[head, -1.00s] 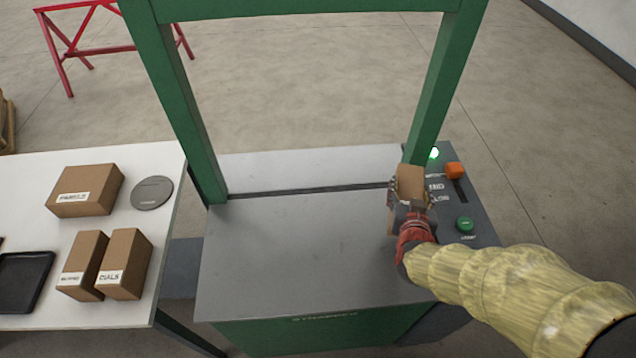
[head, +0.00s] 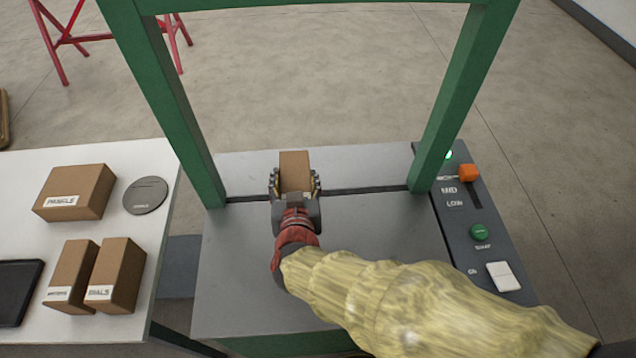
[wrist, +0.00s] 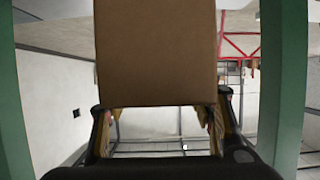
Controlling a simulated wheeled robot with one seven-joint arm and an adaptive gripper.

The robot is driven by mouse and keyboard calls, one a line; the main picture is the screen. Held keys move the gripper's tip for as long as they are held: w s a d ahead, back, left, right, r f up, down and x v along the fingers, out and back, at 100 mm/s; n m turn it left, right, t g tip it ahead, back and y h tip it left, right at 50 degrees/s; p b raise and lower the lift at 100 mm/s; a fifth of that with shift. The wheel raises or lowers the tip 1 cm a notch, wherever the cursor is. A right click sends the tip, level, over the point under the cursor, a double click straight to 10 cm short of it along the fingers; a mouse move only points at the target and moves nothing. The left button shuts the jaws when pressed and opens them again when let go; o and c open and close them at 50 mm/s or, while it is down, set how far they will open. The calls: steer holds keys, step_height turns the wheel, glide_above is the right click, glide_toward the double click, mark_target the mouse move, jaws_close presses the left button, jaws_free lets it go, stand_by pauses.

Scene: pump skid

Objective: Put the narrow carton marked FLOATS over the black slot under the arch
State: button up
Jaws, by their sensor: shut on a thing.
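My gripper (head: 296,184) is shut on a narrow brown carton (head: 294,165), held between the green posts of the arch (head: 462,100). The carton also fills the upper middle of the wrist view (wrist: 157,52), between the fingers. Its label does not show, so I cannot read FLOATS on it. The black slot (head: 372,190) runs across the grey machine top beneath the arch. In the head view the carton overlaps the slot's line near the middle. I cannot tell whether it touches the top or is held above it.
A white table (head: 100,222) on the left holds a PANELS carton (head: 76,190), two narrow cartons (head: 118,270), a grey disc (head: 145,195) and a black tray (head: 15,290). The control panel (head: 480,215) with an orange knob is on the right. The front machine top (head: 235,270) is clear.

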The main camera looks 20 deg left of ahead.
steer(key=w+f+b, duration=0.7)
steer(key=w+f, duration=0.5)
steer(key=w, duration=0.1)
steer(key=shift+f, duration=0.25)
steer(key=shift+f, duration=0.1)
steer(key=o, duration=1.5)
steer(key=shift+f, duration=0.1)
steer(key=shift+o, duration=0.2)
steer(key=p+v, duration=0.3)
steer(key=v, duration=0.9)
